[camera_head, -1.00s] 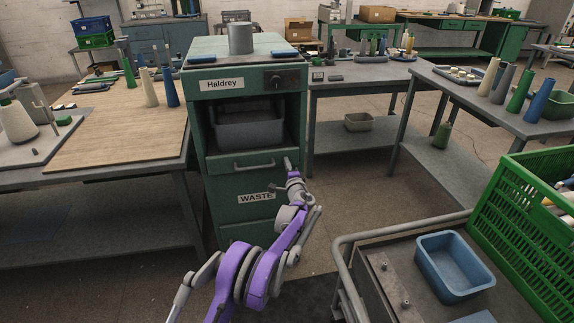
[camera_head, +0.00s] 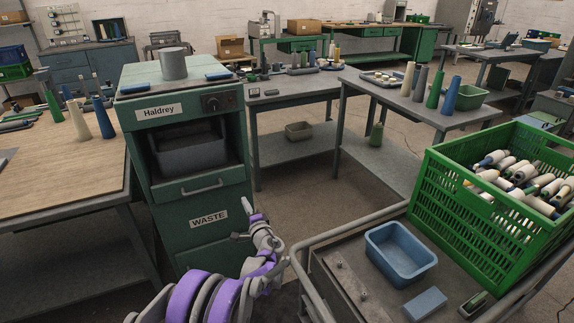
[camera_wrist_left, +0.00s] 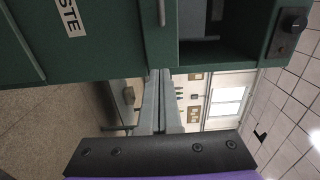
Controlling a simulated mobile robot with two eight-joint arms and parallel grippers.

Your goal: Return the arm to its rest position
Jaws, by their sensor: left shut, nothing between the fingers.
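My left arm, purple and grey, comes up from the bottom of the head view. My right gripper is not in view.
A trolley (camera_head: 345,292) at the lower right carries a blue tray (camera_head: 418,262) and a green crate (camera_head: 435,190) full of yarn bobbins. A wooden-topped table (camera_head: 50,180) stands left of the cabinet. Open floor (camera_head: 310,205) lies between the cabinet and the trolley.

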